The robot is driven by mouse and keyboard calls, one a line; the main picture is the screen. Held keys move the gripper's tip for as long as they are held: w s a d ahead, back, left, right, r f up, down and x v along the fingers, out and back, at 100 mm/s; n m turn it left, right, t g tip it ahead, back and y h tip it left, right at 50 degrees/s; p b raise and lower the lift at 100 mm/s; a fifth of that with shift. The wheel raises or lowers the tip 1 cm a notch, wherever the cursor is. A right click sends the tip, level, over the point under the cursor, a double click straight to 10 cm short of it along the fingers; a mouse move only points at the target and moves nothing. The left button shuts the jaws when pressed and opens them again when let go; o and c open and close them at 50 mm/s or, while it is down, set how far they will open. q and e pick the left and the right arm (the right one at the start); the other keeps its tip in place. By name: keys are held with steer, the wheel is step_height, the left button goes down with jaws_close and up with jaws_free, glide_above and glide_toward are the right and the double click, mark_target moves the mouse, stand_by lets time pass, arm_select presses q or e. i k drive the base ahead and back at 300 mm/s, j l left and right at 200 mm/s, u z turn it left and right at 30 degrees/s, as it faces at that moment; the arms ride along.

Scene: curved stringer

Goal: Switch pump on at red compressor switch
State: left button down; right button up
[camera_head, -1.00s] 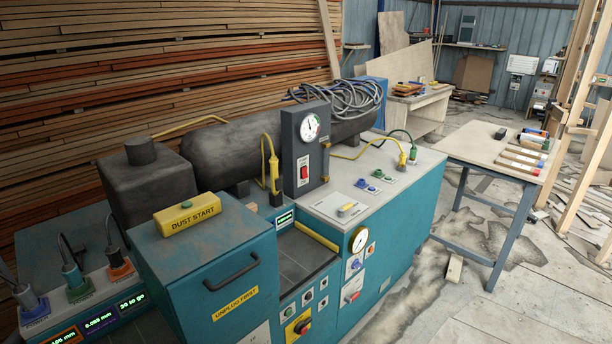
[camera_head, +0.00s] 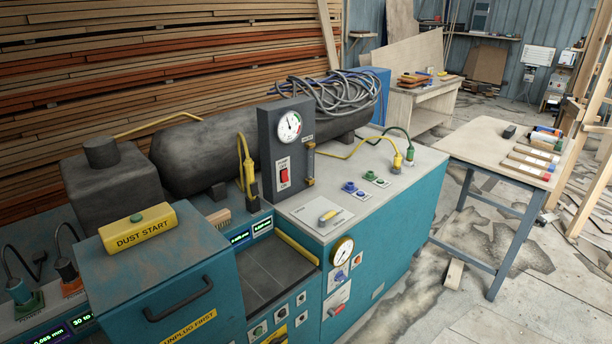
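The red compressor switch (camera_head: 284,177) is a small red rocker on a white plate on the front of a dark grey upright box (camera_head: 270,145). A round white gauge (camera_head: 289,126) sits above it. The plate's lettering is too small to read surely, and I cannot tell the rocker's position. The box stands on the teal bench in front of the dark compressor tank (camera_head: 195,155). Neither of my grippers shows in the head view.
A yellow DUST START box (camera_head: 138,228) sits on a teal cabinet at the front left. A yellow-handled cable (camera_head: 246,165) stands just left of the switch box. Coiled hoses (camera_head: 340,92) lie behind it. A side table (camera_head: 480,139) with tools stands right.

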mark_target(284, 173)
steer(key=i+l, duration=0.7)
steer(key=l, duration=0.15)
steer(key=i+l, duration=0.7)
steer(key=l+z, duration=0.05)
steer(key=l, duration=0.1)
